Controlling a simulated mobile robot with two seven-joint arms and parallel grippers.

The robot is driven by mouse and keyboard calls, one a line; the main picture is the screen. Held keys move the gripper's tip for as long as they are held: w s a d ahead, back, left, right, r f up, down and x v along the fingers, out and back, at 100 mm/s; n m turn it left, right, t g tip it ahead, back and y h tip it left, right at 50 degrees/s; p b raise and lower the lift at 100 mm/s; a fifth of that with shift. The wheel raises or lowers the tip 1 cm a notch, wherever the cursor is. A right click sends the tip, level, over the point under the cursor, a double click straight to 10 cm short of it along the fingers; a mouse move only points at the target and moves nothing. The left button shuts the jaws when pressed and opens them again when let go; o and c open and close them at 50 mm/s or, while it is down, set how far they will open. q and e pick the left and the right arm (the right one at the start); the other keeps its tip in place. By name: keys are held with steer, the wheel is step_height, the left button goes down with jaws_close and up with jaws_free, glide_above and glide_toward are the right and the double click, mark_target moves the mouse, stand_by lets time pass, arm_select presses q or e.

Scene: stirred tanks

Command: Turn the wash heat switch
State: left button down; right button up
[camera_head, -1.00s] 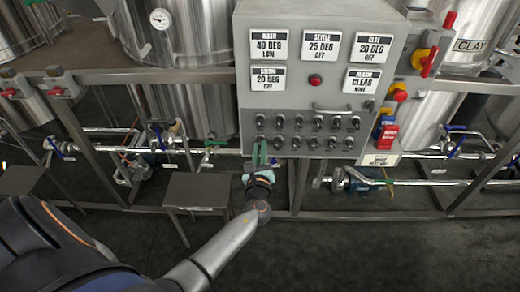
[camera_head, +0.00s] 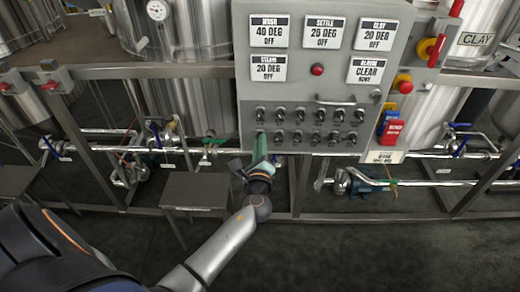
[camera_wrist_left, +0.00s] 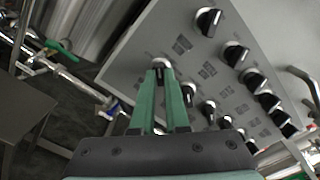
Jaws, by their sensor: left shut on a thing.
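The grey control panel (camera_head: 355,82) carries two rows of dark knobs under white display plates. The wash display (camera_head: 269,32) reads 40 DEG OFF. My left gripper (camera_head: 259,143) reaches up from below to the left end of the lower row. In the wrist view its green fingers (camera_wrist_left: 161,72) are shut on a knob (camera_wrist_left: 161,62), which they largely hide. The knob labels are too small to read, so I cannot tell by label that this is the wash heat switch. My right gripper is not in view.
Other knobs (camera_wrist_left: 208,21) sit close to the fingers. A metal handle (camera_head: 335,101) and a red button (camera_head: 317,69) are higher on the panel. Pipes and a frame rail run behind the arm. A small grey table (camera_head: 195,190) stands left of my forearm.

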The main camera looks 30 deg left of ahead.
arm_select(q)
steer(key=n+b, duration=0.1)
steer(key=n, duration=0.1)
steer(key=shift+f+n+b, duration=0.1)
steer(key=shift+n+b, duration=0.2)
steer(key=shift+b, duration=0.05)
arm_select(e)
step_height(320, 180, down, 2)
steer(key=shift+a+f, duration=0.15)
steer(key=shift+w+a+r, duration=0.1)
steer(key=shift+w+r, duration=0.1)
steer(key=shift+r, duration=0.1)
arm_select(q)
steer(key=c, duration=0.9)
jaws_free()
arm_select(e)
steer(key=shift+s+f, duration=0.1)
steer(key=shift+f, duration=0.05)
